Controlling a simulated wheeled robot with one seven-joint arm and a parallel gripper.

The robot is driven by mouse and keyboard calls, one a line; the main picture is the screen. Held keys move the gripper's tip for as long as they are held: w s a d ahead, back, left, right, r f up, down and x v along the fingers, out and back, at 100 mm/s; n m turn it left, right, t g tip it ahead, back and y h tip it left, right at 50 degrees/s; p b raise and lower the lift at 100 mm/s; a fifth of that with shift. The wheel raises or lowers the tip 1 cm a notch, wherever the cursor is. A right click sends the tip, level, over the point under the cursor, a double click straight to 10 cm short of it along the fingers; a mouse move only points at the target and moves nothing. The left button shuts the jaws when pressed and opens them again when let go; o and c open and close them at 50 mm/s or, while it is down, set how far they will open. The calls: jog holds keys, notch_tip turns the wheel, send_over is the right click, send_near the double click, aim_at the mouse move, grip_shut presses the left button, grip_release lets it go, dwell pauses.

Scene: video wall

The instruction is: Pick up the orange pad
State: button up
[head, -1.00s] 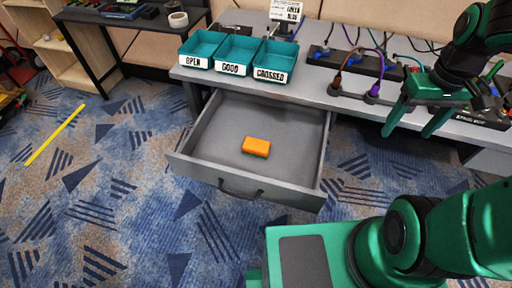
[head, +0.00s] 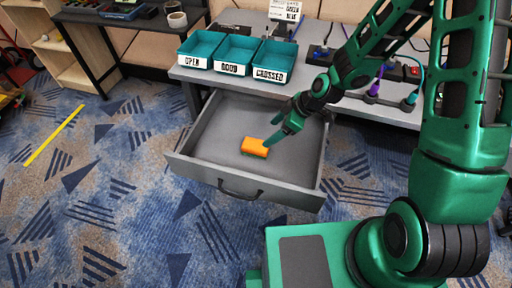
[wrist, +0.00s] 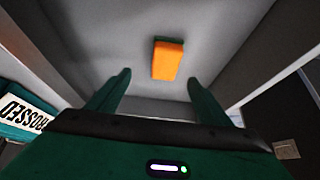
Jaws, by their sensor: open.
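In the wrist view the pad (wrist: 167,61) is ahead of the fingertips, nearer the right finger. My gripper (head: 281,140) is over the drawer, close to the pad's right side in the head view. In the wrist view my gripper (wrist: 160,82) has its fingers spread, with nothing between them. The head view does not show clearly whether a fingertip touches the pad.
Three teal bins labelled OPEN (head: 202,50), GOOD (head: 236,55) and CROSSED (head: 274,62) stand on the desk (head: 330,97) above the drawer. Cables and a dark strip (head: 325,56) lie to their right. The drawer's walls surround the pad; the rest of its floor is empty.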

aim_at(257, 144)
jog(key=x, duration=0.6)
jog(key=shift+s+a+r, duration=0.1)
jog(key=shift+a, duration=0.15)
jog(key=shift+s+x, duration=0.15)
jog(key=shift+x, duration=0.75)
jog(key=shift+s+x, duration=0.15)
jog(key=shift+x, duration=0.7)
jog(key=shift+s+x, duration=0.2)
jog(key=shift+x, duration=0.7)
jog(key=shift+c, duration=0.3)
jog(key=c, duration=1.1)
